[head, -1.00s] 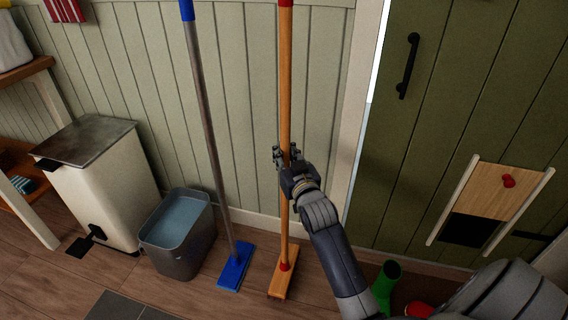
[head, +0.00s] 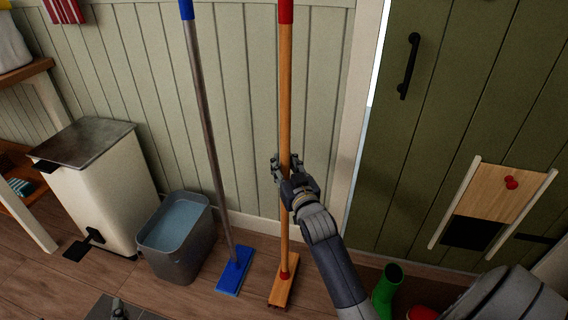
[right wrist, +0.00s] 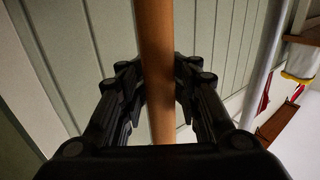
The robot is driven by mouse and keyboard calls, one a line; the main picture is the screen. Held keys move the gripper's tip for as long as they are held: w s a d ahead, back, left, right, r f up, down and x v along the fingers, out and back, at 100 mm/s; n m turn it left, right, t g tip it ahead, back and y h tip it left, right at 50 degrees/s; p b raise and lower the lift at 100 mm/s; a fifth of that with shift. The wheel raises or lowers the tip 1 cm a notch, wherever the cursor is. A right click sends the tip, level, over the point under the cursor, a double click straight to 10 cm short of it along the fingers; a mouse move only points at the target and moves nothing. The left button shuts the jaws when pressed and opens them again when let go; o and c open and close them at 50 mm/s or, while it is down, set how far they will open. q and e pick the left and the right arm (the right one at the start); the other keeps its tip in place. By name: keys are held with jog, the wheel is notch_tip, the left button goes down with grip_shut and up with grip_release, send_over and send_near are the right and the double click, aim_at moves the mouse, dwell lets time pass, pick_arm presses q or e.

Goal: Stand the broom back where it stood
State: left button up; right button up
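The broom (head: 285,110) has an orange wooden handle, a red upper end cut off by the frame's top edge, and a wooden head with a red socket. It is nearly upright in front of the panelled wall. My right gripper (head: 282,167) is shut on the middle of the handle. In the right wrist view the handle (right wrist: 158,60) passes between the fingers (right wrist: 160,88), one on each side. The broom head is low by the floor; I cannot tell whether it touches. A small grey tip, seemingly my left gripper (head: 118,308), shows at the bottom edge.
A blue-headed mop (head: 235,271) leans left of the broom. A grey bucket (head: 178,250) with water and a cream pedal bin (head: 100,195) stand further left. A green boot (head: 386,290) stands right, before the green door (head: 440,130). A dark mat (head: 150,314) lies in front.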

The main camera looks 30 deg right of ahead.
dwell(0.3)
jog(key=shift+r, duration=0.2)
jog(key=p+v, duration=0.3)
jog(key=v, duration=0.8)
pick_arm(q)
jog(key=s+a+f+g+y, duration=0.2)
jog(key=s+f+g, duration=0.4)
jog(key=f, duration=0.4)
jog(key=shift+s+a+g, duration=0.4)
jog(key=shift+s+a, duration=0.25)
jog(key=shift+s, duration=0.15)
pick_arm(e)
jog(key=s+a+f+n+g+y, duration=0.1)
jog(key=s+a+f+g+y, duration=0.1)
jog(key=s+a+f+g, duration=0.1)
jog(key=s+a+f+n+g+y, duration=0.2)
jog(key=s+a+f+g, duration=0.1)
jog(key=s+a, duration=0.3)
jog(key=s+a+f+n+g+y, duration=0.2)
jog(key=s+a, duration=0.3)
jog(key=a, duration=0.3)
jog(key=shift+s+a+f+g, duration=0.15)
jog(key=shift+s+f+g, duration=0.1)
jog(key=shift+f+g, duration=0.4)
pick_arm(q)
jog(key=shift+w, duration=0.1)
pick_arm(e)
jog(key=shift+w+f, duration=0.1)
jog(key=shift+f, duration=0.1)
